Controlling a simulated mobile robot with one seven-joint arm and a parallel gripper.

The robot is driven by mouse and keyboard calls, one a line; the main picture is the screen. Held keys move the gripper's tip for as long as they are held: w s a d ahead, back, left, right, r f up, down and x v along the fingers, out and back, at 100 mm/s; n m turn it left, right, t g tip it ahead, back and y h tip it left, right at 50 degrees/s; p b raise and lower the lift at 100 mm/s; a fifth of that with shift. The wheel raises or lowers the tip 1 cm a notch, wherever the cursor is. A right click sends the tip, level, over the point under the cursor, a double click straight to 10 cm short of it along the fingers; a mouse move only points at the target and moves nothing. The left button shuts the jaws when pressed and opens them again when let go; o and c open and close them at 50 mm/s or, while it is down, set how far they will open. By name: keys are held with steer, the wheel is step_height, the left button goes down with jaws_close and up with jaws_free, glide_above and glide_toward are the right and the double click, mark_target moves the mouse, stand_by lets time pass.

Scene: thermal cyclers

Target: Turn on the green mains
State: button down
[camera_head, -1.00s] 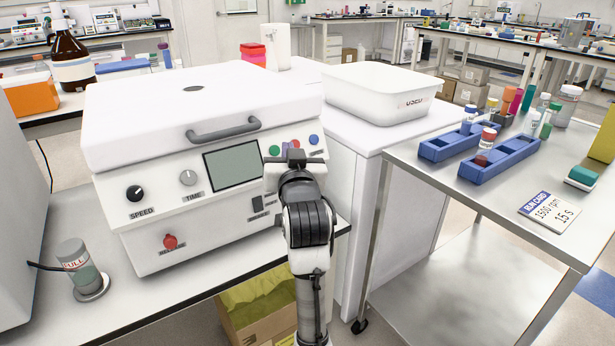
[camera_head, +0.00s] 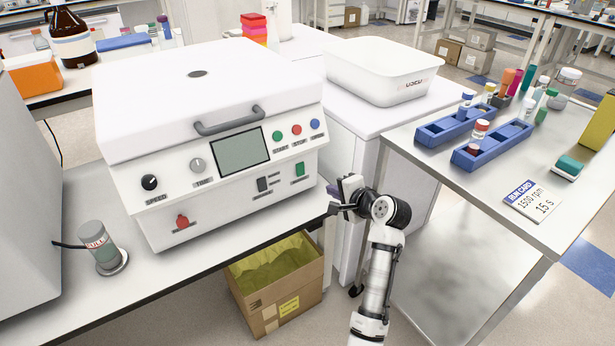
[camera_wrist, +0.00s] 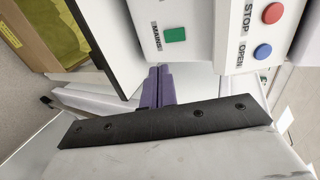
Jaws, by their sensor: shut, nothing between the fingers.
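The green mains switch (camera_head: 299,168) is a small green rocker at the lower right of the front panel of the white centrifuge-like machine (camera_head: 150,120). It also shows in the wrist view (camera_wrist: 175,34) beside its MAINS label. I cannot tell its on or off position. My gripper (camera_head: 334,196) is shut and empty, just right of and below the switch, near the bench's right end. Its purple fingers (camera_wrist: 158,85) show in the wrist view, apart from the switch.
A dark switch (camera_head: 263,184) sits left of the green one. Green, red and blue buttons (camera_head: 296,130) are above. A red knob (camera_head: 182,221) is at lower left. A steel cart (camera_head: 420,140) with blue racks stands right. A cardboard box (camera_head: 275,290) is below the bench edge.

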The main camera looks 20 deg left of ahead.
mark_target(302, 175)
steer(key=x, duration=0.9)
steer(key=r+p+x, duration=0.1)
steer(key=x, duration=0.3)
steer(key=shift+w+a+f, duration=0.15)
steer(key=shift+w+a, duration=0.2)
steer(key=shift+a, duration=0.15)
steer(key=shift+f, duration=0.1)
steer(key=shift+w+a+b, duration=0.1)
steer(key=shift+a+b, duration=0.1)
steer(key=shift+b, duration=0.25)
